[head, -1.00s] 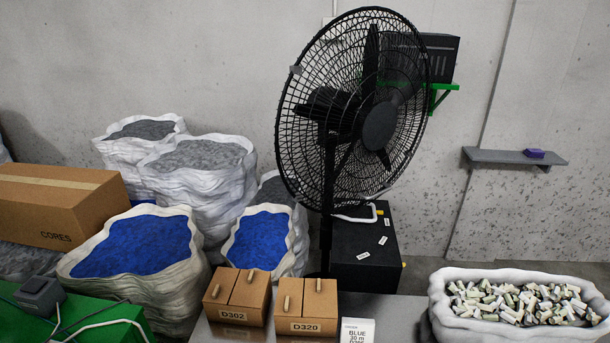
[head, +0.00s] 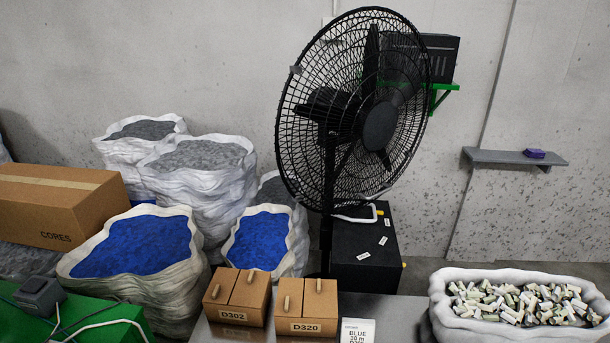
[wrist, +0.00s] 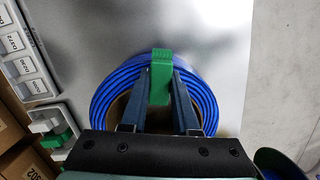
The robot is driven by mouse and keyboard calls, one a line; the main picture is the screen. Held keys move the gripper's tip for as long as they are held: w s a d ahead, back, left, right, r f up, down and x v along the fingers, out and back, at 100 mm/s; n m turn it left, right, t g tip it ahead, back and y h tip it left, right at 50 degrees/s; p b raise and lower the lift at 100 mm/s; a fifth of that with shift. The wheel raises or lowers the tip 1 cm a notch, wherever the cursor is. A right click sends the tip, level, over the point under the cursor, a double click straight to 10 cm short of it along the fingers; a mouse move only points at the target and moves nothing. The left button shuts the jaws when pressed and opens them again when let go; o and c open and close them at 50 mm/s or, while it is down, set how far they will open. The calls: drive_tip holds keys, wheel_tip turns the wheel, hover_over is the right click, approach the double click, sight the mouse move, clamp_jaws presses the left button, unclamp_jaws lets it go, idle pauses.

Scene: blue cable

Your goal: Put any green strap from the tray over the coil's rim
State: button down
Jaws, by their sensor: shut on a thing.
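In the wrist view my gripper (wrist: 162,80) is shut on a green strap (wrist: 160,62), which stands between the fingertips. The blue coil (wrist: 101,104) lies on the grey table below. The strap overlaps the coil's far rim in the picture; I cannot tell whether it touches or sits around it. My gripper hides the near part of the coil. The head view shows neither my gripper nor the coil.
A tray with labelled compartments (wrist: 22,50) is at the upper left of the wrist view. Cardboard boxes (head: 306,308) and a white bin of pale pieces (head: 465,319) stand on the table in the head view. The table beyond the coil (wrist: 215,30) is clear.

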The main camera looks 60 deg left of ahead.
drive_tip(key=shift+f, duration=0.15)
idle(0.4)
drive_tip(key=shift+c, duration=2.1)
unclamp_jaws()
wheel_tip(320, 180, up, 7)
drive_tip(key=p, duration=0.7)
